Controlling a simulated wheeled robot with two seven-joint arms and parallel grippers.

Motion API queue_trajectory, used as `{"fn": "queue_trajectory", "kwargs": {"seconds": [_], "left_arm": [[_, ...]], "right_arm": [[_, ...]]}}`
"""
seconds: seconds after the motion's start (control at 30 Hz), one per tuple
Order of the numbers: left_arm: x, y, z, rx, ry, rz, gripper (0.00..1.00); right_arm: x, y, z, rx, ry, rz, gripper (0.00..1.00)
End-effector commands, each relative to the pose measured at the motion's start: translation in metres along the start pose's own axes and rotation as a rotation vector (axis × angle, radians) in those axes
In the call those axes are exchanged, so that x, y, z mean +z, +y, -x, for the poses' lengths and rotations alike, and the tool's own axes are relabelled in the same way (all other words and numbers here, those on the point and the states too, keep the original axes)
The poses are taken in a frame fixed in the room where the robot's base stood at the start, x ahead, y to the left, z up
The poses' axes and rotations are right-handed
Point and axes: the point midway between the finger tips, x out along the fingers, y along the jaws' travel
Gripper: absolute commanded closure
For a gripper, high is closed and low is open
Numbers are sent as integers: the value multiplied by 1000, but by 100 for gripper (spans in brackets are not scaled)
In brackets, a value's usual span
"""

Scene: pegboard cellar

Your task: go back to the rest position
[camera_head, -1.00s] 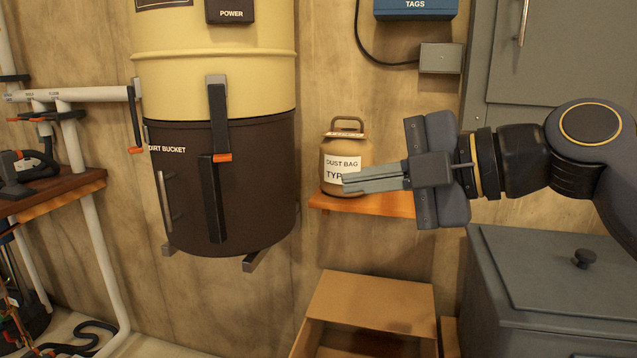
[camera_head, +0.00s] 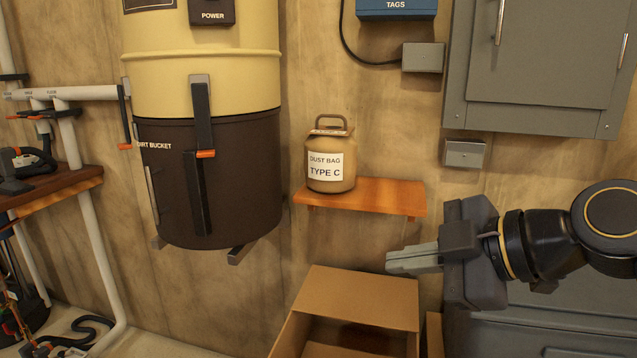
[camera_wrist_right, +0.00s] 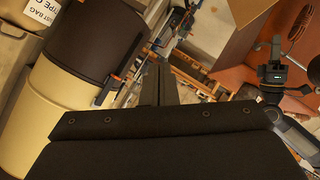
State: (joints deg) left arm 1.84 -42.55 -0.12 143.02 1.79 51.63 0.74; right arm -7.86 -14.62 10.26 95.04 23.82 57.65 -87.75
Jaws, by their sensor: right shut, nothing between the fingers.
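My right gripper (camera_head: 412,259) is shut and empty, at the right of the head view, its fingers pointing left. It is below and to the right of the wooden shelf (camera_head: 385,193), apart from it, and beside the upper right of the open cardboard box. Its closed fingers (camera_wrist_right: 157,88) also show in the right wrist view with nothing between them. My left gripper is not in the head view.
A tan dust bag canister (camera_head: 331,162) stands upright on the shelf. A yellow and brown dust collector (camera_head: 215,180) hangs at left. An open cardboard box (camera_head: 361,296) is below the shelf. A grey cabinet (camera_head: 540,75) is at upper right, a grey bin (camera_head: 560,335) at lower right.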

Motion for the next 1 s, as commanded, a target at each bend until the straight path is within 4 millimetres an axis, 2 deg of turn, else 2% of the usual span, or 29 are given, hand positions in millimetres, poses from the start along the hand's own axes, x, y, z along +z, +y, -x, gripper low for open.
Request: {"fn": "queue_trajectory", "kwargs": {"seconds": [0.17, 0.3, 0.4, 0.6, 0.77, 0.8, 1.0], "left_arm": [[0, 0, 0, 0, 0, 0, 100], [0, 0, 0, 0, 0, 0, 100], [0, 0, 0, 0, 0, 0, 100], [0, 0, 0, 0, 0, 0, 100], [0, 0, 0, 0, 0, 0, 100], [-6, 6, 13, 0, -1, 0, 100], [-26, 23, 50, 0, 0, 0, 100]], "right_arm": [[58, -49, 4, 8, -148, -373, 100], [112, -106, 10, 58, -286, -772, 100], [142, -144, 12, 106, -364, -1021, 100], [182, -210, 14, 205, -470, -1402, 100], [204, -256, 12, 289, -529, -1653, 100], [194, -246, 20, 294, -530, -1663, 100], [164, -219, 41, 289, -528, -1656, 100]]}}
